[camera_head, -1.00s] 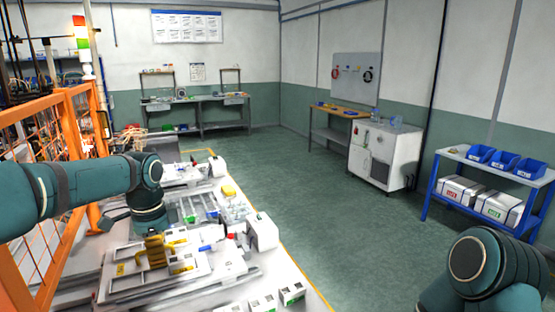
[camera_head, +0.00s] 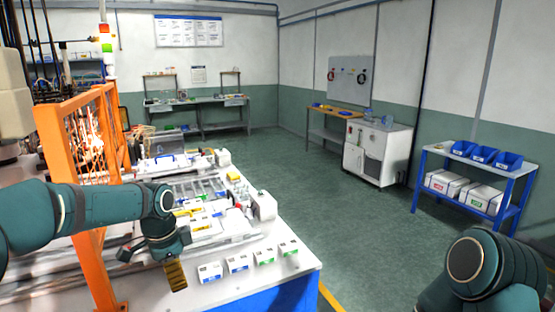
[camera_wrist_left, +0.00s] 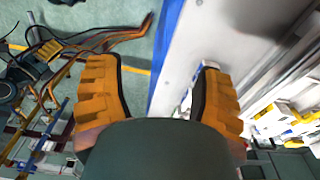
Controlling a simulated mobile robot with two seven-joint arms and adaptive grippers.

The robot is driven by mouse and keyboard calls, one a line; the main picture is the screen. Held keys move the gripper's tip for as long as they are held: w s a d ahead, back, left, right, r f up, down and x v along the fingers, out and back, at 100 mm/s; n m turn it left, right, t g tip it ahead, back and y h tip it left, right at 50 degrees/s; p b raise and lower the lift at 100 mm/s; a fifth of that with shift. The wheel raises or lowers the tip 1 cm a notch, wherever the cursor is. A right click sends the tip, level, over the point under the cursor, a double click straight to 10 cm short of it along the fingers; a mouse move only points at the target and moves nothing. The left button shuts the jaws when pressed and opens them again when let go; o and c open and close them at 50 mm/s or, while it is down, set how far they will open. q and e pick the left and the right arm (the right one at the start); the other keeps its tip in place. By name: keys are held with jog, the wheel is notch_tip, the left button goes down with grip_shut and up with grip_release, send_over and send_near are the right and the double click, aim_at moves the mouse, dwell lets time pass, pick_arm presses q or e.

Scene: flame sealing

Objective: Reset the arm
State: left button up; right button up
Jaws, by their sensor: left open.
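My left arm comes in from the left in the head view, with the left gripper (camera_head: 175,275) pointing down near the left front part of the white workbench (camera_head: 225,290). In the left wrist view its two ribbed orange fingers (camera_wrist_left: 158,95) are spread apart with nothing between them. The bench edge and the floor show beyond the fingers. My right arm shows at the bottom right of the head view, but its gripper is out of the picture.
Several small white boxes (camera_head: 238,263) stand along the bench front. Trays and fixtures (camera_head: 195,188) fill the bench behind them. An orange fence (camera_head: 92,130) rises at the left. A blue shelf cart (camera_head: 473,172) stands at the right. The floor (camera_head: 330,200) between is clear.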

pick_arm(q)
jog(key=d+f+n+h, duration=0.15)
jog(key=d+f, duration=0.35)
jog(key=f, duration=0.6)
jog(key=s+d+f+n+b, duration=0.1)
jog(key=s+d+f+n, duration=0.2)
jog(key=s+f, duration=0.3)
jog(key=s+d+f+n+t+h+b, duration=0.1)
jog(key=s+d+f+n, duration=0.1)
jog(key=s+f+n, duration=0.3)
jog(key=s+d+f+n+b, duration=0.1)
jog(key=s+d+f+n, duration=0.2)
jog(key=s+f, duration=0.5)
notch_tip(320, 180, down, 3)
jog(key=shift+d+f+n+t, duration=0.2)
jog(key=shift+d+n+t, duration=0.1)
jog(key=shift+n, duration=0.35)
pick_arm(e)
jog(key=f, duration=0.3)
jog(key=shift+w+a+f, duration=0.1)
jog(key=shift+w+f, duration=0.15)
jog(key=shift+f, duration=0.15)
pick_arm(q)
jog(key=shift+s+h, duration=0.1)
jog(key=shift+h, duration=0.15)
jog(key=c, duration=0.4)
jog(key=shift+o, duration=0.2)
